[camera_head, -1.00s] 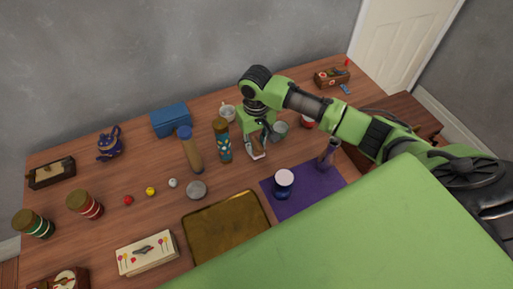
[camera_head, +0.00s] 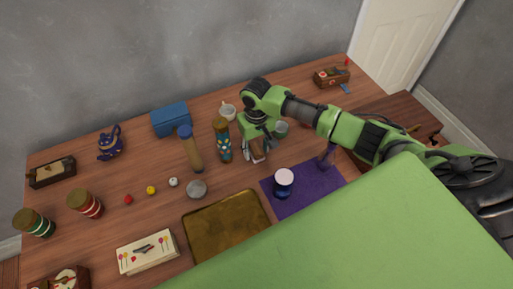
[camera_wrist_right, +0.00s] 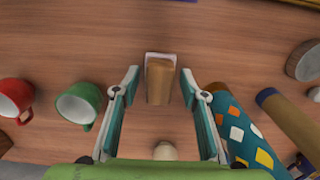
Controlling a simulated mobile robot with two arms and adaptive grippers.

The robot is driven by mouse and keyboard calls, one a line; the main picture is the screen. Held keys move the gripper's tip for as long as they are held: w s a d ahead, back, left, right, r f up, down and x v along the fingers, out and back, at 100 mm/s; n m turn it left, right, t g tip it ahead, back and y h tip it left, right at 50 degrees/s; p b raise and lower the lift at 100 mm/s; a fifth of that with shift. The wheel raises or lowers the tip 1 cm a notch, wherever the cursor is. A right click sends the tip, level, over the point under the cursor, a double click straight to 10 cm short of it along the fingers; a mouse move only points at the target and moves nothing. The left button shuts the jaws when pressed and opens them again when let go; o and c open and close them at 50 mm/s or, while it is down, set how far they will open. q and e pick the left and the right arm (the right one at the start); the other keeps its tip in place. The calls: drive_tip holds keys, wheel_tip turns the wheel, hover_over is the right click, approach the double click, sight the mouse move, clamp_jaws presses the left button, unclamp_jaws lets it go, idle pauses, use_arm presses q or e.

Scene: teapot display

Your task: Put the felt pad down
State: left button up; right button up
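The felt pad, a tan wooden block with a white edge, stands on the table between my right fingers; it shows in the right wrist view (camera_wrist_right: 159,80) and in the head view (camera_head: 257,149). My right gripper (camera_wrist_right: 160,80) is open around it, with a gap on each side, and neither finger visibly touches the pad. In the head view the right gripper (camera_head: 256,152) points down at the table, its arm coming in from the right. My left gripper is not in view.
A patterned tube (camera_head: 221,141) and a tan bottle (camera_head: 190,149) stand close to the left of the right gripper. A green mug (camera_wrist_right: 78,103) and a red mug (camera_wrist_right: 15,97) are on its other side. A purple mat (camera_head: 313,197) and brown tray (camera_head: 227,222) lie nearer.

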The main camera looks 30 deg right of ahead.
sight(256, 148)
wheel_tip(256, 148, up, 12)
drive_tip(key=shift+r+b, duration=0.2)
drive_tip(key=shift+b, duration=0.1)
idle(0.3)
drive_tip(key=shift+f, duration=0.1)
idle(0.4)
